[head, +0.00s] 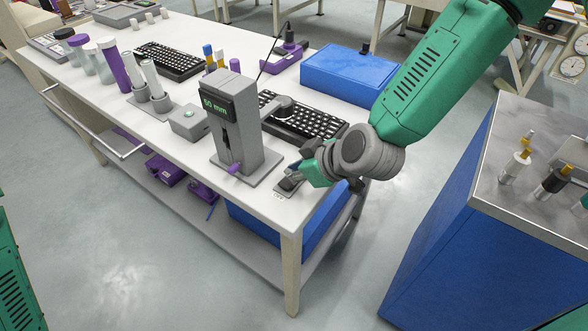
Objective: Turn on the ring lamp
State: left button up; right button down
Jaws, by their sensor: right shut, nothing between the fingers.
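My right gripper (297,173) is at the front right corner of the white table. A dark round head (283,104) sticks out behind the instrument. I cannot tell which part is the ring lamp or whether it is lit. My left gripper is out of view.
Black keyboards (302,118) lie behind the instrument and farther left. A blue box (350,74) sits at the table's back edge. A blue cabinet (440,230) stands right, across a gap of floor.

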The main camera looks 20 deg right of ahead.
jog(key=r+p, duration=0.1)
jog(key=r, duration=0.1)
jog(key=d+r+p, duration=0.1)
jog(key=r, duration=0.1)
jog(key=shift+r+p, duration=0.3)
jog(key=shift+p, duration=0.1)
jog(key=d+v, duration=0.1)
jog(key=v, duration=0.7)
jog(key=shift+d, duration=0.3)
jog(key=shift+w+d+f, duration=0.1)
jog(key=shift+w+f, duration=0.05)
jog(key=s+d+f+m+g+h, duration=0.2)
jog(key=s+d+f+m+g, duration=0.1)
jog(key=s+f, duration=0.8)
jog(key=s+d+f+m+g+h, duration=0.2)
jog(key=s+d+f+m+g, duration=0.2)
jog(key=s+f, duration=0.8)
jog(key=shift+d+f+m+h, duration=0.3)
jog(key=shift+d+f+h, duration=0.1)
jog(key=shift+d, duration=0.6)
